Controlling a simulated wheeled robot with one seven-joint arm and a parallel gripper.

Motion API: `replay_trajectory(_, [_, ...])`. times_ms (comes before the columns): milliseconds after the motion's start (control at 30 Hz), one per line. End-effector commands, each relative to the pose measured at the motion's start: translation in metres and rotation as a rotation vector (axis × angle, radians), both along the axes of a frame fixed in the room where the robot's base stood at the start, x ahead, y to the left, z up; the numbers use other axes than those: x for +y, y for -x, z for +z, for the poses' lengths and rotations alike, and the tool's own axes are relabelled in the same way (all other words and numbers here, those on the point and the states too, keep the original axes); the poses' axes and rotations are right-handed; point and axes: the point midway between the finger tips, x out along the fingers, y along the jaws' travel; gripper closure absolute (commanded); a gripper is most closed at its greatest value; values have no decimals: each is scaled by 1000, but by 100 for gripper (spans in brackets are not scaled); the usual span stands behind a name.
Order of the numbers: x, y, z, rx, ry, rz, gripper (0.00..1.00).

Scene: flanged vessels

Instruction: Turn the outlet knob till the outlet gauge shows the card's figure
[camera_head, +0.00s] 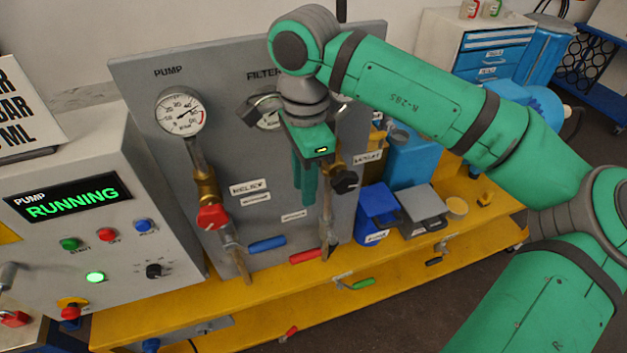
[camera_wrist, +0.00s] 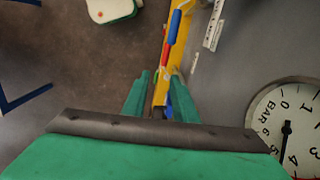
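My gripper (camera_head: 303,200) points down in front of the grey panel, its two green fingers apart with nothing between them. In the wrist view my gripper (camera_wrist: 160,85) also shows a gap between its fingers. A black knob (camera_head: 345,181) is on the pipe just right of the fingers, apart from them; I cannot confirm that it is the outlet knob. A white gauge marked BAR (camera_wrist: 287,125) is cut off at the wrist view's right edge; its dark needle points roughly between 4 and 5. The outlet gauge is not identifiable in the head view. The card (camera_head: 25,105) is cut off, its figure unseen.
The pump gauge (camera_head: 182,112) sits above a red knob (camera_head: 212,216) on the left pipe. Blue and red lever handles are low on the panel. A blue bin (camera_head: 378,212) stands right on the yellow bench.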

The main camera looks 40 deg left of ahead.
Motion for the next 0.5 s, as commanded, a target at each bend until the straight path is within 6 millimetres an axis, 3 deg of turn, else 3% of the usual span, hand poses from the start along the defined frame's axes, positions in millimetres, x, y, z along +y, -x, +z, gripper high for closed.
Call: replay_trajectory(500, [13,28,9,0,-1,2,74])
